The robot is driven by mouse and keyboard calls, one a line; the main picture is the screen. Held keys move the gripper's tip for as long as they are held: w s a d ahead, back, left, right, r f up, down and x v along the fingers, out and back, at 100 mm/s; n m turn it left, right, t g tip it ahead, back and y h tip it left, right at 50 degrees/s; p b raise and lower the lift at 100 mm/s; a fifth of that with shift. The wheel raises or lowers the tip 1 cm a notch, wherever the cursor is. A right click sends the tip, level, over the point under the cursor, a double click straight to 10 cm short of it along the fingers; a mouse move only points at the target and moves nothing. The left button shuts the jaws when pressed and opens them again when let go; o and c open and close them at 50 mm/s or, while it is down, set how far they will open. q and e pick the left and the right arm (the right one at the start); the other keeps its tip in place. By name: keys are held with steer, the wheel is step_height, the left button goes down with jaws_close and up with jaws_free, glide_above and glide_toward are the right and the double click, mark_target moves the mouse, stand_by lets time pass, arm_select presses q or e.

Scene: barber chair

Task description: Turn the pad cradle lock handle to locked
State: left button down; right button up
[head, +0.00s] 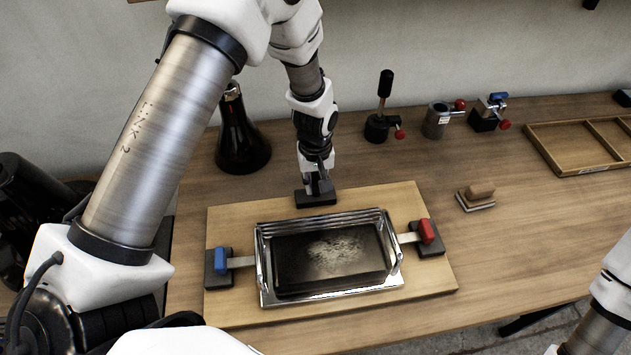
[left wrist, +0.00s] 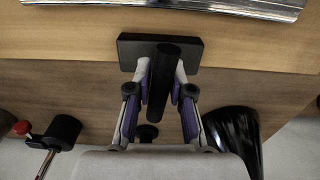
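The pad cradle is a shiny metal frame (head: 262,284) holding a dark rectangular pad (head: 328,260) on a wooden board (head: 222,318). A dark upright handle (left wrist: 163,75) on a black rectangular base (left wrist: 190,52) stands at the board's back edge; the base also shows in the head view (head: 316,199). My left gripper (head: 317,180) points down over it, one finger on each side of the handle in the left wrist view (left wrist: 162,72). Whether the fingers touch the handle is unclear. In the head view the gripper largely hides the handle. My right gripper is out of frame.
Side clamps with a blue grip (head: 220,261) and a red grip (head: 427,231) flank the cradle. A dark flask (head: 240,143) stands left of my left wrist. Several small fixtures (head: 379,124), a brush (head: 477,197) and a divided tray (head: 572,151) lie right. The table's right front is clear.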

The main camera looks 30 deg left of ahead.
mark_target(315, 178)
arm_select(q)
steer(key=shift+n, duration=1)
steer(key=c, duration=1)
jaws_free()
step_height(315, 178, up, 12)
steer(key=shift+w, duration=0.1)
